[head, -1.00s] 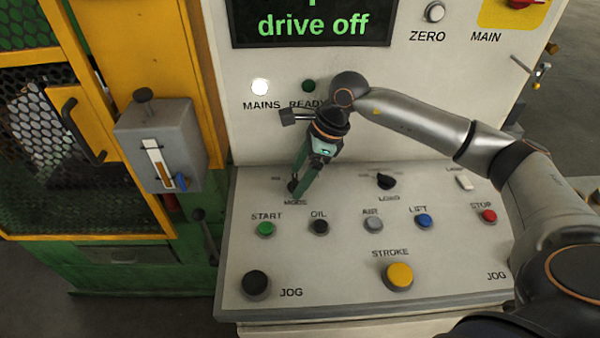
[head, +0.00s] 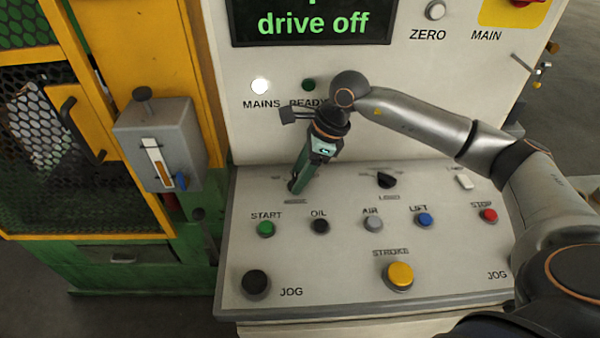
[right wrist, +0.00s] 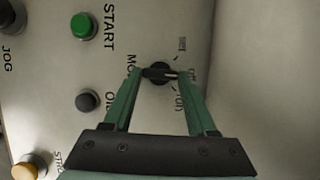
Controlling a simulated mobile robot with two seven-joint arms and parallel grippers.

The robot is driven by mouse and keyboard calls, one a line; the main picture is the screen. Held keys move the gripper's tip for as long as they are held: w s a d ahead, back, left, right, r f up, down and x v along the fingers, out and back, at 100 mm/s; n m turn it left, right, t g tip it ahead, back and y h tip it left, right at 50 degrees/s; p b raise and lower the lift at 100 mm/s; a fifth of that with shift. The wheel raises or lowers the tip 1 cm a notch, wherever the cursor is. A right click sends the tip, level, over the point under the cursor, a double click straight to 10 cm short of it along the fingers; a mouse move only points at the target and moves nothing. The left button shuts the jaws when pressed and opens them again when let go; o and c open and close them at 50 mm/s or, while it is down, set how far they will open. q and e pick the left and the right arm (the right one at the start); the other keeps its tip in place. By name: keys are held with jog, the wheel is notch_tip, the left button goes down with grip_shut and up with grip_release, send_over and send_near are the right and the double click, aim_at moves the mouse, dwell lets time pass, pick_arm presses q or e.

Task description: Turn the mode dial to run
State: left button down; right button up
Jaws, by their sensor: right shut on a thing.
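The mode dial is a small black knob above the MODE label on the sloped panel. In the right wrist view the mode dial (right wrist: 159,74) sits between my green fingertips, with small position marks beside it that are hard to read. My right gripper (head: 294,187) reaches down to the upper left of the panel in the head view and hides the dial there. In the right wrist view my right gripper (right wrist: 158,72) is shut on the dial. My left gripper is not in view.
The sloped panel (head: 330,245) also holds the LOAD dial (head: 386,180), the green START button (head: 265,228), the black OIL button (head: 320,227) and several others. A display (head: 312,22) above reads "drive off". A grey lever box (head: 160,145) stands at left.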

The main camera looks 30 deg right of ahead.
jog(key=m+t+b, duration=0.1)
jog(key=m, duration=0.1)
jog(key=m+h+b, duration=0.1)
jog(key=m+b, duration=0.1)
jog(key=m, duration=0.1)
jog(key=shift+s+a+f+t, duration=0.1)
jog(key=shift+s+a+t, duration=0.1)
jog(key=shift+t, duration=0.2)
jog(key=shift+a+m+t+h+b, duration=0.15)
jog(key=shift+m+h+b, duration=0.25)
jog(key=shift+m, duration=0.5)
jog(key=shift+d+m+t+h+b, duration=0.15)
jog(key=shift+m+h+b, duration=0.25)
jog(key=shift+m, duration=0.5)
jog(key=shift+a, duration=0.1)
jog(key=o, duration=1.4)
jog(key=shift+c, duration=0.2)
jog(key=shift+s, duration=0.1)
jog(key=v, duration=1.2)
jog(key=shift+r, duration=0.4)
